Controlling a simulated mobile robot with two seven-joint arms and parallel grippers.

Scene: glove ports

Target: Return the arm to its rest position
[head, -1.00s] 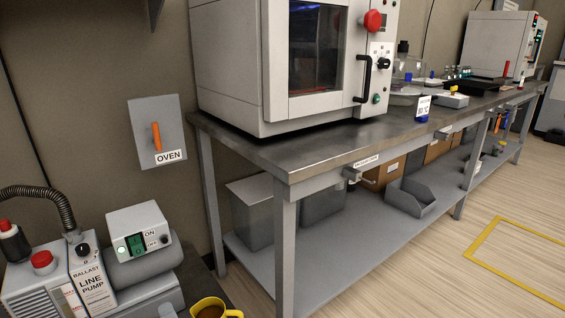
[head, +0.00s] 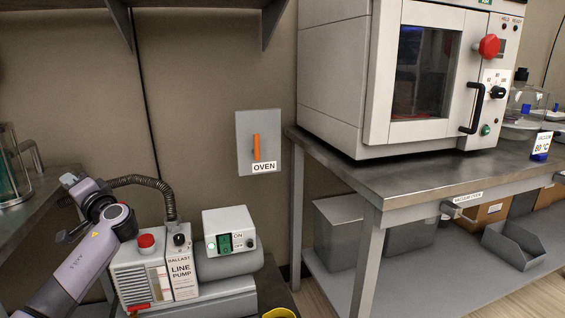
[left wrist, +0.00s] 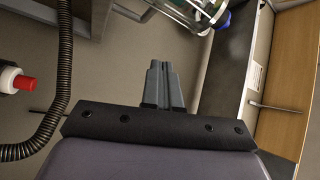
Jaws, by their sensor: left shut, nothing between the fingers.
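My left arm (head: 85,255) comes in from the lower left of the head view and bends beside the line pump. In the left wrist view, my left gripper (left wrist: 163,68) has its two grey fingers together, with nothing between them. The fingers point away over open space, clear of the surfaces around them. In the head view the fingers are too small and overlapped to make out well. My right gripper is in neither view.
The line pump (head: 180,272), with its ribbed hose (head: 150,183), stands close right of the arm. The hose also shows in the left wrist view (left wrist: 62,70). A bench with a glass vessel (head: 10,175) is at left. The oven (head: 345,75) stands on the right bench.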

